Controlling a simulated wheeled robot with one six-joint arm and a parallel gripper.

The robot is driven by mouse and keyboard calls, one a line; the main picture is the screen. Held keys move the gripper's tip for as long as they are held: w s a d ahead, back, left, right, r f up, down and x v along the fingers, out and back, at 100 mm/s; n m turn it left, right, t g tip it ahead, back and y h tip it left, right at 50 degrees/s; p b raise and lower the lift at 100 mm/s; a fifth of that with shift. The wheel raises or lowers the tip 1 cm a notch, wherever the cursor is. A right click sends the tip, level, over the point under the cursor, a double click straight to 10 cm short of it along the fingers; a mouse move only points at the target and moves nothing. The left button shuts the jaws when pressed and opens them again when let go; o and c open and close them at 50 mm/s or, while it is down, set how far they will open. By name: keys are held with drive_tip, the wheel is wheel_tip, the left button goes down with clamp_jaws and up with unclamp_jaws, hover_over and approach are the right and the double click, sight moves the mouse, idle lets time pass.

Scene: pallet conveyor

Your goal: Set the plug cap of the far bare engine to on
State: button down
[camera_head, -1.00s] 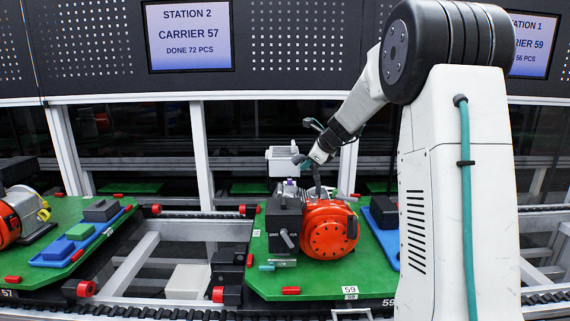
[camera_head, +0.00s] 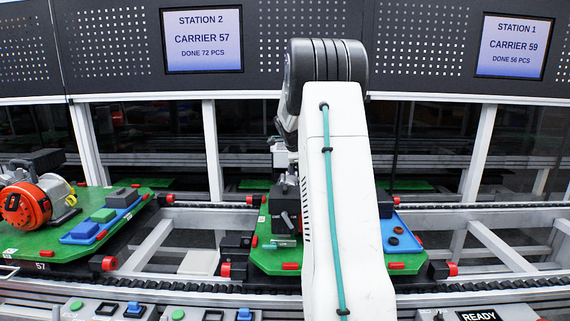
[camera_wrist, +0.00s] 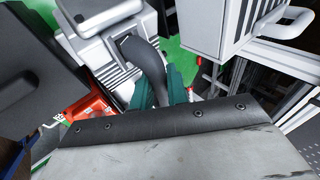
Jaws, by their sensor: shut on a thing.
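In the wrist view my gripper (camera_wrist: 160,88) has its teal fingers shut on a curved black plug cap (camera_wrist: 147,56). The cap's far end lies against the silver finned part of an engine (camera_wrist: 112,62); whether it is fully seated I cannot tell. A piece of red engine housing (camera_wrist: 88,108) shows left of the fingers. In the head view my arm hides my gripper and most of the engine on carrier 59; its dark block (camera_head: 284,205) shows left of the arm.
Carrier 59's green pallet (camera_head: 275,258) stands on the conveyor, with a blue tray (camera_head: 388,226) right of my arm. Carrier 57 on the left bears an orange engine (camera_head: 30,200) and another blue tray (camera_head: 78,238). In the wrist view a white box with a handle (camera_wrist: 225,30) is close on the right.

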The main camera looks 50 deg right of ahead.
drive_tip(key=shift+f, duration=0.15)
idle(0.4)
drive_tip(key=c, duration=1.4)
unclamp_jaws()
drive_tip(key=v, duration=0.7)
drive_tip(key=shift+a+r, duration=0.2)
drive_tip(key=shift+a, duration=0.1)
